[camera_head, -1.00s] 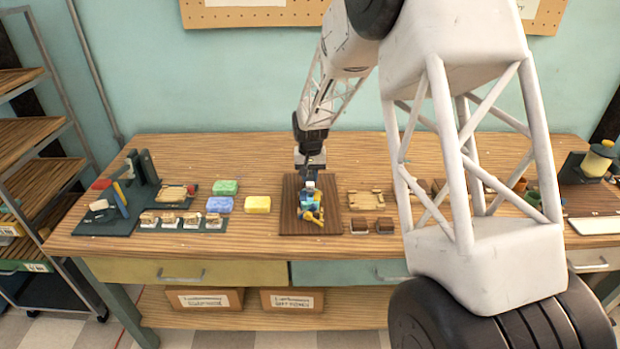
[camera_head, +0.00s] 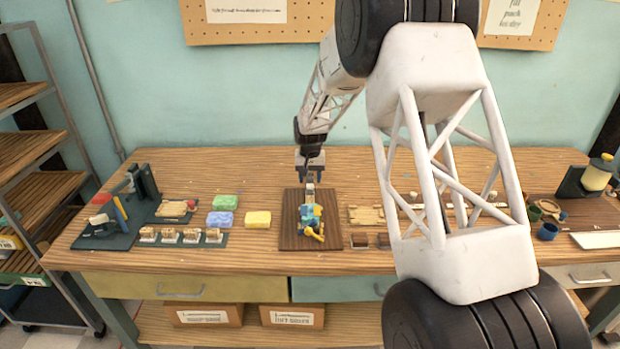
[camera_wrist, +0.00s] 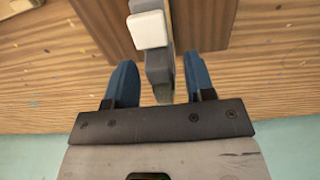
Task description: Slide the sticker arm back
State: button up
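The sticker device (camera_head: 311,213), with blue, teal and yellow parts, stands on a dark brown board (camera_head: 288,232). A narrow grey arm (camera_wrist: 159,72) with a white block (camera_wrist: 148,30) on it shows in the wrist view; I take it to be the sticker arm. My gripper (camera_head: 310,177) is over the back edge of the board, behind the device. In the wrist view its two blue fingers (camera_wrist: 160,80) are apart. The grey arm's end lies between them in the picture, with gaps on both sides. Its height relative to the fingertips is unclear.
Green (camera_head: 225,202), blue (camera_head: 220,219) and yellow (camera_head: 257,219) soap bars lie left of the board. A dark rack (camera_head: 180,242) holds several small blocks. A wooden tray (camera_head: 367,214) lies to the right. Bare table lies behind the board.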

aim_at(311, 177)
jog(key=shift+r, duration=0.1)
jog(key=shift+r, duration=3.8)
jog(key=shift+s+d+r, duration=0.1)
jog(key=shift+s+r, duration=0.1)
jog(key=s+d+r, duration=0.4)
jog(key=s+r, duration=0.1)
jog(key=s, duration=0.4)
jog(key=s+d+r+t, duration=0.1)
jog(key=s+d+r, duration=0.2)
jog(key=s+r, duration=0.45)
jog(key=s+d+r, duration=0.4)
jog(key=s, duration=0.6)
jog(key=s+d+f, duration=0.1)
jog(key=s+d, duration=0.2)
jog(key=s, duration=1.2)
jog(key=s+d+f+t, duration=0.1)
jog(key=s+d, duration=0.2)
jog(key=s, duration=1.2)
jog(key=shift+s+f+t, duration=0.2)
jog(key=shift+s+t, duration=0.1)
jog(key=shift+s, duration=0.05)
